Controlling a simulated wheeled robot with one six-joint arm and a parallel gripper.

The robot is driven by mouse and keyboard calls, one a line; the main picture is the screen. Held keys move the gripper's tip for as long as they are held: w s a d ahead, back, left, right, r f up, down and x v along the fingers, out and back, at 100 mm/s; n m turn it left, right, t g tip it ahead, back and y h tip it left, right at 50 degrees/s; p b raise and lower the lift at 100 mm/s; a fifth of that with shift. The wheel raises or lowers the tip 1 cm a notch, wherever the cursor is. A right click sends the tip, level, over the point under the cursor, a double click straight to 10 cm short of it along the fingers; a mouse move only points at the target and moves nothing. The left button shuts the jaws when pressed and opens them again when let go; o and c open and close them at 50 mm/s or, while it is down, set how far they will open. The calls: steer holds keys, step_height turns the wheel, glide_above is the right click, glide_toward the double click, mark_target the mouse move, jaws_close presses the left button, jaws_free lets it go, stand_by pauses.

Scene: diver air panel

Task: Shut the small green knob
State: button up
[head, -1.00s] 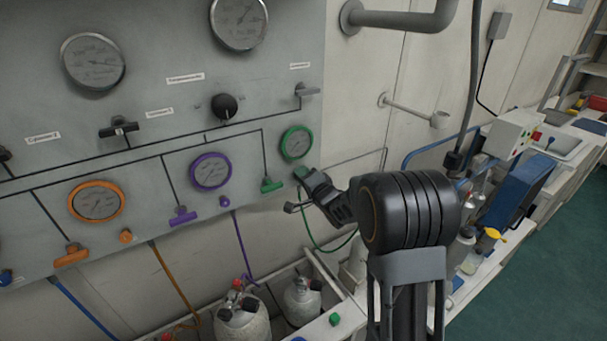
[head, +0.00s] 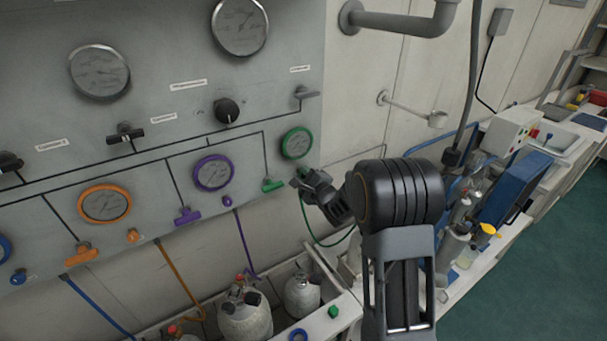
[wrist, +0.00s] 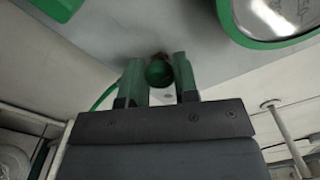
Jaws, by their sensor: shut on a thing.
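The small green knob (wrist: 158,72) sits on the lower right of the grey panel. In the wrist view its round face shows between the two fingers of my gripper (wrist: 158,78). My gripper is shut on the knob, one finger on each side. In the head view my gripper (head: 303,175) is at the panel's lower right corner, below the green-rimmed gauge (head: 297,143). There the gripper and wrist largely hide the knob.
A green lever handle (head: 272,185) is just left of my gripper, and also shows in the wrist view (wrist: 60,6). Purple (head: 188,216) and orange (head: 82,255) handles are further left. A green hose hangs below my gripper. Grey cylinders (head: 245,318) stand beneath the panel.

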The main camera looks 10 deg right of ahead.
steer(key=shift+m, duration=0.7)
steer(key=o, duration=0.9)
steer(key=shift+o, duration=0.2)
steer(key=b+v, duration=0.2)
steer(key=v, duration=1.2)
steer(key=shift+w, duration=0.1)
